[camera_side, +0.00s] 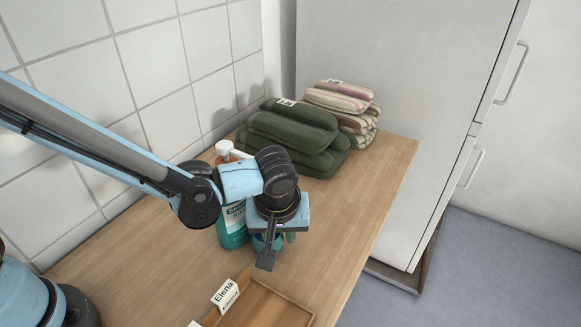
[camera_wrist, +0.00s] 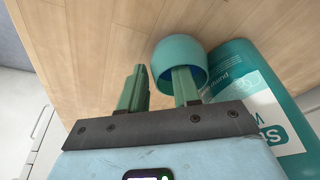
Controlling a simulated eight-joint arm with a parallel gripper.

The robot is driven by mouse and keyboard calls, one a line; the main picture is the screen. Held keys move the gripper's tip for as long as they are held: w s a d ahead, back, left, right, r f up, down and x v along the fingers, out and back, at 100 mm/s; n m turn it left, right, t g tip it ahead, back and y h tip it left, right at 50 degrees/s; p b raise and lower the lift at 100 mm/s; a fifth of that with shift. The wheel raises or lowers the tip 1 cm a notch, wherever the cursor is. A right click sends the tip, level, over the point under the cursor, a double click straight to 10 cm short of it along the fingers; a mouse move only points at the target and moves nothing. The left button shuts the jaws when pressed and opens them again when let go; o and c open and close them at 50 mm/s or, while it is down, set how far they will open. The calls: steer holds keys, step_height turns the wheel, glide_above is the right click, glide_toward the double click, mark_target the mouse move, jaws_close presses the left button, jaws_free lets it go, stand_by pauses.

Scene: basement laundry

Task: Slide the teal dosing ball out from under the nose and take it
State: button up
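The teal dosing ball (camera_wrist: 178,50) is a hollow cup shape with its open mouth toward the wrist camera. It sits on the wooden top, close beside a teal bottle (camera_wrist: 250,85). In the side view the bottle (camera_side: 232,228) stands upright with a white pump head (camera_side: 226,148); my wrist hides part of it. My gripper (camera_wrist: 158,80) points down at the ball with its two green fingers apart. The right finger overlaps the ball's mouth and the left finger is outside its left edge. I cannot tell whether either touches. The ball is mostly hidden behind my gripper (camera_side: 270,252) in the side view.
A wooden tray (camera_side: 262,306) with a name tag reading "Elena" (camera_side: 226,294) lies in front. Folded green towels (camera_side: 292,135) and striped towels (camera_side: 345,105) are stacked behind. A tiled wall (camera_side: 150,65) stands at left. The top is clear to the right (camera_side: 355,200), up to its edge.

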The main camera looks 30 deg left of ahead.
jaws_close()
steer(key=shift+d, duration=4.35)
steer(key=shift+o, duration=1.5)
jaws_free()
steer(key=shift+s+r, duration=0.1)
steer(key=shift+r, duration=0.05)
steer(key=v, duration=1.2)
